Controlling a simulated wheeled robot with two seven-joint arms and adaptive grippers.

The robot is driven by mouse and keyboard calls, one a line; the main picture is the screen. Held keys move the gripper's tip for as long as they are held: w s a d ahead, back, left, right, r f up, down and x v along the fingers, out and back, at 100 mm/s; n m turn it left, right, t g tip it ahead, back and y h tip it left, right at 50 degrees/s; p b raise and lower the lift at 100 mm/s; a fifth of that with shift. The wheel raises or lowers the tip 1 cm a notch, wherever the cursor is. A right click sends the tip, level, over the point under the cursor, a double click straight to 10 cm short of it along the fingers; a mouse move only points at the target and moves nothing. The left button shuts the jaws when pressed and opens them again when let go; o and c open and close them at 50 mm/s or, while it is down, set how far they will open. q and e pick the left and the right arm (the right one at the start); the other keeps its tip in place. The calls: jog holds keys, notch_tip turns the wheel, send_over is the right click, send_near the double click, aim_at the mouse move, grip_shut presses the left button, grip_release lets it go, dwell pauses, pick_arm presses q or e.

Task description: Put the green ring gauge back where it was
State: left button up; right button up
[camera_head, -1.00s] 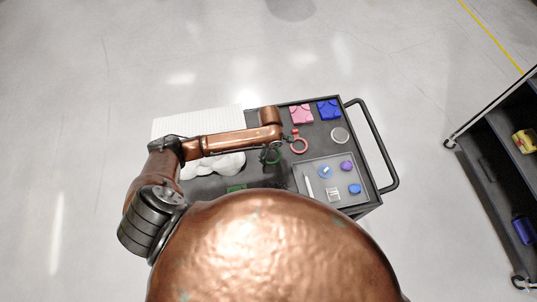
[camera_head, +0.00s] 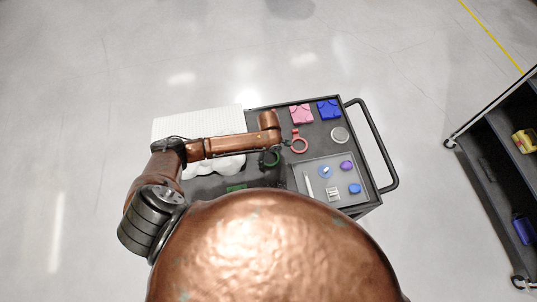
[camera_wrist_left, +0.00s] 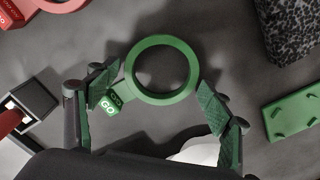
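The green ring gauge (camera_wrist_left: 192,68) lies on the dark cart top in the left wrist view, its tab marked "GO" close to the left finger. My right gripper is not in view.
A grey tray (camera_head: 312,171) holds several small items. Pink (camera_head: 301,114) and blue (camera_head: 329,110) blocks stand at the back. A green slotted plate (camera_wrist_left: 292,104) and a speckled block (camera_wrist_left: 292,28) lie nearby.

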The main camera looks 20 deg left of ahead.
pick_arm(q)
jog(key=shift+o, duration=0.4)
notch_tip(320, 180, up, 12)
jog(key=shift+r, duration=0.2)
dwell(1.4)
